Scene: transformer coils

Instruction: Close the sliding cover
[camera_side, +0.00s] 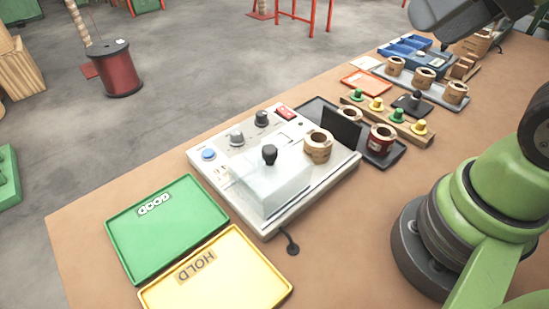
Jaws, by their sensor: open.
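The sliding cover (268,182) is a clear box with a black knob (269,154) on top. It sits on the front middle part of a pale grey test unit (222,166). A tan coil (318,147) stands on the same unit, just right of the cover and outside it. I cannot tell whether anything is under the cover. A dark grey part of my arm shows at the top right, well away from the cover. My gripper's fingers are not in view.
A green GOOD tray (168,226) and a yellow HOLD tray (216,278) lie left of the unit. A dark upright panel (341,128), a red coil (381,140) and a rack of green and yellow plugs (387,114) stand to its right. A cable lies at its front.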

